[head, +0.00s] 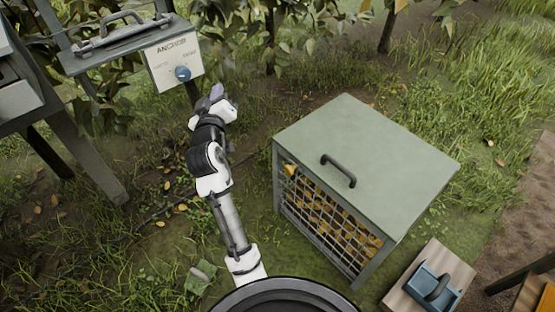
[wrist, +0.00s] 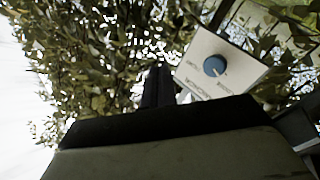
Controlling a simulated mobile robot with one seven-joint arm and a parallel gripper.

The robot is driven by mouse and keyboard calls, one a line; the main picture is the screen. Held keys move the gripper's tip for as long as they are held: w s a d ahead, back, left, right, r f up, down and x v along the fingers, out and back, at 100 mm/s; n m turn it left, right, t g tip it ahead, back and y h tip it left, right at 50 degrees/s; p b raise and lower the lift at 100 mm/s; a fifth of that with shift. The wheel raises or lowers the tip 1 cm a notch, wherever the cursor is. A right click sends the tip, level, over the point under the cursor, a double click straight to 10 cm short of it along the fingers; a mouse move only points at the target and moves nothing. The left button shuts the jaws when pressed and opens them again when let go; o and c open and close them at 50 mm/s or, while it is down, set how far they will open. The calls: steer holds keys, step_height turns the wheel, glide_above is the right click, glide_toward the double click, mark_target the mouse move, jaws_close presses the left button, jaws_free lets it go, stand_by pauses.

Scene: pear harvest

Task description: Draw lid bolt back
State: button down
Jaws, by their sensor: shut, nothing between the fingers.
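A crate with a flat grey-green lid (head: 365,145) and a mesh front stands on the grass right of my arm. A black handle (head: 338,170) is on the lid. A small yellow-orange piece (head: 290,170) sits at the top left of the mesh front, just under the lid edge; I cannot tell whether it is the bolt. My gripper (head: 217,93) is shut and empty, up and left of the crate, near a box with a blue knob. In the wrist view its dark fingers (wrist: 157,88) show before foliage; the crate is not visible there.
The white-faced box with the blue knob (head: 183,73) hangs from a grey frame at upper left; it also shows in the wrist view (wrist: 214,66). A blue tray (head: 435,287) with a dark handle lies on a wooden surface at lower right. Grass lies between my arm and the crate.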

mark_target(292, 168)
steer(key=s+d+f+n+g+h+p, duration=0.1)
steer(key=s+d+f+n+h, duration=0.1)
steer(key=f, duration=0.8)
steer(key=s+d+f+n+g+h+p, duration=0.1)
steer(key=s+d+f+n+h+p, duration=0.1)
steer(key=f, duration=0.9)
steer(key=s+d+f+n+g+h+p, duration=0.1)
steer(key=s+d+f+n+h, duration=0.1)
steer(key=s+d+f+n, duration=0.2)
step_height(292, 168, down, 7)
steer(key=d+n, duration=0.1)
steer(key=n, duration=0.2)
steer(key=shift+d+r+n+h+p, duration=0.15)
steer(key=shift+d+n+h+p, duration=0.15)
steer(key=shift+h+p, duration=0.1)
steer(key=shift+w, duration=0.1)
steer(key=w+d+p, duration=0.2)
steer(key=w+d, duration=0.4)
steer(key=w, duration=0.1)
steer(key=shift+r, duration=0.25)
steer(key=shift+w, duration=0.1)
